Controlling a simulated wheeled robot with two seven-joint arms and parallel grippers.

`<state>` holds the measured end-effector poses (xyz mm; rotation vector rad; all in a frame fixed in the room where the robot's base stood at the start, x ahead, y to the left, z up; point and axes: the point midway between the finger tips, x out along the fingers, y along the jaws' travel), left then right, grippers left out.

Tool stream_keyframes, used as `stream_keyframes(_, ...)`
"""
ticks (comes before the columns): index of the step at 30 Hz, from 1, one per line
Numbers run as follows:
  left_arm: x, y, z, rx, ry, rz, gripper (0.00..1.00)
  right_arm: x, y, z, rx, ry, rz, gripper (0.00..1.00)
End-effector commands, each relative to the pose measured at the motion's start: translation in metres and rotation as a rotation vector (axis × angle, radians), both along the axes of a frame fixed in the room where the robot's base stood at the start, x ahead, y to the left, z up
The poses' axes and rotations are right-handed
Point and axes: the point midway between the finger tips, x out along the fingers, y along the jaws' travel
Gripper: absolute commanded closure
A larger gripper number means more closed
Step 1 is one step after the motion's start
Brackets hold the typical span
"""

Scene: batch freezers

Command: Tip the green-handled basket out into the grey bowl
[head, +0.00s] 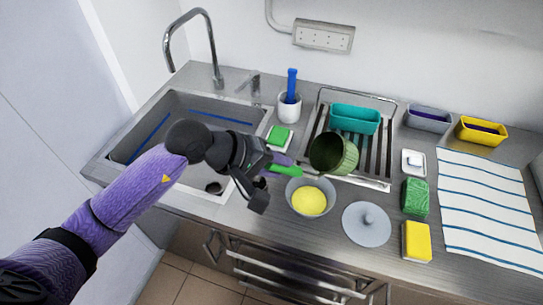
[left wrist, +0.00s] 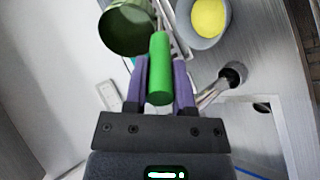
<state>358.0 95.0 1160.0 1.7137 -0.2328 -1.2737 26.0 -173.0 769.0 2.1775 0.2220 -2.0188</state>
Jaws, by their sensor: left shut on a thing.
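The green basket (head: 347,150) is held tilted above the front of the drying rack, just behind the grey bowl. Its dark mouth faces left and toward me, and I see no contents in it. My left gripper (head: 279,165) is shut on its bright green handle (head: 287,171). In the left wrist view the handle (left wrist: 160,70) lies between the purple fingers, with the basket (left wrist: 128,30) beyond. The grey bowl (head: 292,197) stands upright on the counter with a yellow mass (head: 309,201) in it. It also shows in the left wrist view (left wrist: 226,38). My right gripper is out of view.
The drying rack (head: 378,158) holds a teal tub (head: 355,119). A grey lid (head: 366,224) lies right of the bowl, near sponges (head: 416,241). The sink (head: 150,125) is left. A white pot with a blue-handled tool (head: 289,106) stands behind.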

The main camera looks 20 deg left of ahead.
Motion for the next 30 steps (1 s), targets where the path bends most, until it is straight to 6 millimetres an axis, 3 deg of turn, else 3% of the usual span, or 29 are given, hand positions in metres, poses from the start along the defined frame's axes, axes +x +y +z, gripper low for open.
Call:
stream_keyframes(1, 0.002, -0.002, 0.015, 0.021, 0.011, -0.003, 1.00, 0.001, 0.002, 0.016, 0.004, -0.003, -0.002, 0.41)
stream_keyframes(16, 0.016, -0.022, 0.073, 0.325, 0.219, 0.001, 1.00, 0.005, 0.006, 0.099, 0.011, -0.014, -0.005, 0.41)
stream_keyframes(23, 0.034, -0.047, 0.089, 0.566, 0.381, 0.002, 1.00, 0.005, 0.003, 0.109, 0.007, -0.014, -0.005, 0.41)
stream_keyframes(30, 0.043, -0.061, 0.098, 0.705, 0.482, 0.001, 1.00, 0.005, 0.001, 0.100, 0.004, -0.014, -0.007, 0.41)
